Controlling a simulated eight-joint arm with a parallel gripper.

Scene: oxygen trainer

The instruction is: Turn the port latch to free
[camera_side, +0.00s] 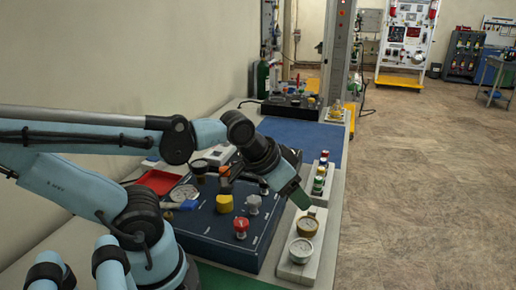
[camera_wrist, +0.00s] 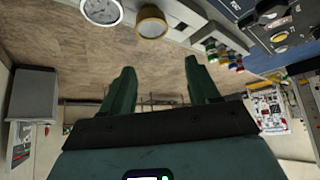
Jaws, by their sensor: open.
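A dark blue panel box (camera_side: 205,230) on the bench carries a yellow knob (camera_side: 224,203), a red-topped knob (camera_side: 241,226), a grey knob (camera_side: 253,204) and an orange-and-black part (camera_side: 224,176). I cannot tell which part is the port latch. My gripper (camera_side: 303,204) is beyond the box's right side, above the pale gauge block, apart from the knobs. In the wrist view its two green fingers (camera_wrist: 162,67) are spread with nothing between them. The panel (camera_wrist: 285,22) also shows at the upper right there. My wrist hides some of the panel in the side view.
Two round gauges, one brass-rimmed (camera_side: 307,226) and one pale (camera_side: 300,251), sit on a pale block below my gripper. Several coloured fittings (camera_side: 320,178) stand behind. A red tray (camera_side: 160,181) lies left of the panel. A blue mat (camera_side: 300,138) is clear further back.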

